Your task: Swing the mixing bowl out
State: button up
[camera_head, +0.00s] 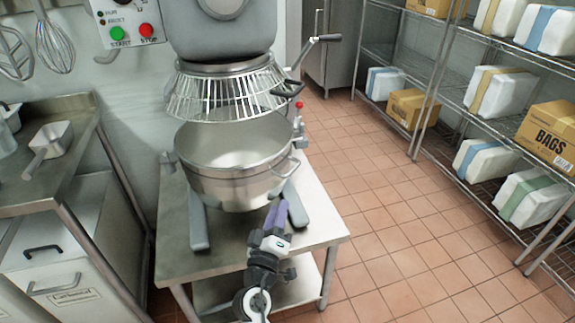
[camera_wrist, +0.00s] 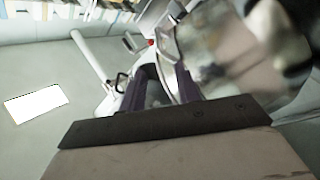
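The steel mixing bowl (camera_head: 232,180) sits under the mixer's wire guard (camera_head: 225,92), upright and seemingly empty. A loop handle (camera_head: 287,167) sticks out from its right side. My gripper (camera_head: 276,207), with purple fingers, is at the bowl's lower right, just below this handle. In the wrist view the two purple fingers (camera_wrist: 165,75) stand apart with a gap between them. Curved bright metal shows close beyond the fingertips; I cannot tell whether it touches them. The red-knobbed lever (camera_head: 299,106) is on the mixer's right side.
The mixer stands on a low steel table (camera_head: 225,262). A steel counter (camera_head: 82,120) with a scoop (camera_head: 52,140) is at left. A wire shelf (camera_head: 455,85) with bags and boxes is at right. The tiled floor (camera_head: 390,215) between is clear.

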aim_at(292, 170)
jog(key=p+x, duration=0.2)
jog(key=x, duration=0.2)
jog(key=p+x, duration=0.1)
jog(key=x, duration=0.3)
jog(key=p+x, duration=0.2)
jog(key=x, duration=0.2)
jog(key=shift+d+f+p, duration=0.15)
jog(key=shift+d+p, duration=0.15)
jog(key=shift+p, duration=0.05)
jog(key=shift+w+d, duration=0.15)
jog(key=shift+w, duration=0.6)
grip_shut()
